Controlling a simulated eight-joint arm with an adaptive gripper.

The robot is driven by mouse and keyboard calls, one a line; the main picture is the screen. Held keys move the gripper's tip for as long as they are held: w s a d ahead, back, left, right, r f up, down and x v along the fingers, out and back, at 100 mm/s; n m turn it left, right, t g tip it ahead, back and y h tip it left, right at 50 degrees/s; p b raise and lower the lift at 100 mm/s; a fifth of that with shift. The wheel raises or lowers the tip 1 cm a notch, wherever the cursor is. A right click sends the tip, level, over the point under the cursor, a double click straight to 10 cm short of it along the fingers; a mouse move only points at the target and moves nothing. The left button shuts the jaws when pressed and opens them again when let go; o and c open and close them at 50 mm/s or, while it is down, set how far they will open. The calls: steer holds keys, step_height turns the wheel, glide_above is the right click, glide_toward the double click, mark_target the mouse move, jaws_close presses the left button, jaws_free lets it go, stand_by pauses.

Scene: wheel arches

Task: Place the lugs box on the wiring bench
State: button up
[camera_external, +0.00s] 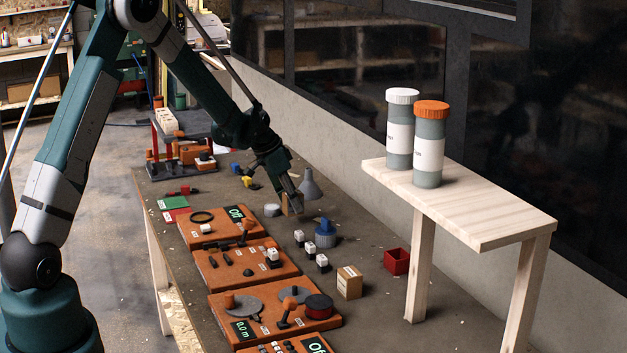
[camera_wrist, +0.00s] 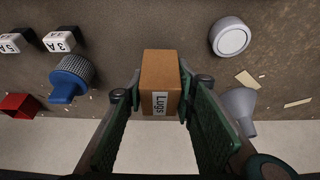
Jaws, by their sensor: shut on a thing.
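The lugs box (camera_wrist: 160,72) is a small brown cardboard box with a white label reading "Lugs". In the wrist view it sits between the two green fingers of my gripper (camera_wrist: 160,92), which is shut on its sides. In the external view my gripper (camera_external: 291,197) points down near the far part of a long dark bench (camera_external: 375,325), beside a grey funnel. The box (camera_external: 290,206) shows partly below the fingers; I cannot tell whether it touches the surface. A pale wooden raised shelf (camera_external: 480,210) stands at the right. No label shows which surface is the wiring bench.
The grey funnel (camera_external: 310,187) is close to my gripper. Orange panels (camera_external: 245,265) line the left edge. Two capped jars (camera_external: 400,135) occupy the shelf's far end; its near end is clear.

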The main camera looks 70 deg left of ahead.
mark_target(293, 212)
steer(key=shift+f, duration=1.85)
steer(key=shift+f+b, duration=0.2)
steer(key=shift+b, duration=0.15)
steer(key=o, duration=1)
steer(key=shift+c, duration=0.2)
steer(key=shift+r, duration=0.15)
steer(key=shift+p+v, duration=0.7)
steer(key=shift+v, duration=5.35)
